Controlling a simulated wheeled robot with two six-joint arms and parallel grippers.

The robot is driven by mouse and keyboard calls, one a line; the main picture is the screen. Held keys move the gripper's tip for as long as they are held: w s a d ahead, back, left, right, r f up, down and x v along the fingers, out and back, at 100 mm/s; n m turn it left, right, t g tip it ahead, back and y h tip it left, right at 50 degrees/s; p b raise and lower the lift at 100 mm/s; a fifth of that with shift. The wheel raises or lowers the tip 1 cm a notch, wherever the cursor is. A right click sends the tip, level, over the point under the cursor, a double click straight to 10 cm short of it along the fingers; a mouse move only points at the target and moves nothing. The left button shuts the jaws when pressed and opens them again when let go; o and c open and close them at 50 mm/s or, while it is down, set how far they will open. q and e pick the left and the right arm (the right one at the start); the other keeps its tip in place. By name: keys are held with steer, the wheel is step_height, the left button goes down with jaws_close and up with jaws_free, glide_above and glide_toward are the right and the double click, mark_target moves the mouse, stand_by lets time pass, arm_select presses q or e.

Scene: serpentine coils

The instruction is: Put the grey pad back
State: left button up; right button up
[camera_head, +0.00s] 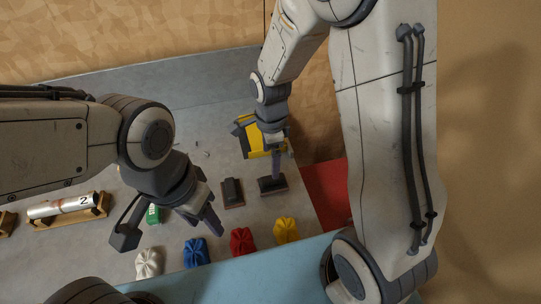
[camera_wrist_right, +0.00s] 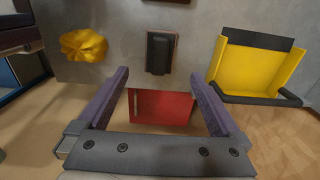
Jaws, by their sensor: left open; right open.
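Two dark grey, pad-like blocks lie on the grey table: a left block (camera_head: 232,191) and a right block (camera_head: 271,185), each with a brownish edge. I cannot tell which is the named pad. The right block (camera_wrist_right: 160,52) also shows in the right wrist view, beyond the fingertips. My right gripper (camera_head: 277,166) is above the right block, partly covering it in the head view. In the wrist view my right gripper (camera_wrist_right: 165,95) is open, with nothing between its fingers. My left gripper (camera_head: 208,213) is open and empty above the table, left of the blocks.
A yellow tray (camera_wrist_right: 258,68) stands beside the right block. A red panel (camera_head: 328,192) is at the table's right. White (camera_head: 148,262), blue (camera_head: 196,252), red (camera_head: 242,242) and yellow (camera_head: 286,230) bundles line the front. A canister marked 2 (camera_head: 62,206) rests in a wooden cradle at left.

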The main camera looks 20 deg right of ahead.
steer(key=s+a+r+n, duration=0.3)
steer(key=s+r+n, duration=0.2)
steer(key=s+n, duration=0.4)
steer(key=s+a+r+n+y, duration=0.1)
steer(key=s+a+r+n, duration=0.3)
steer(key=s+n, duration=0.6)
step_height(320, 180, up, 2)
steer(key=n, duration=0.6)
steer(key=shift+a+r, duration=0.15)
steer(key=shift+r, duration=0.05)
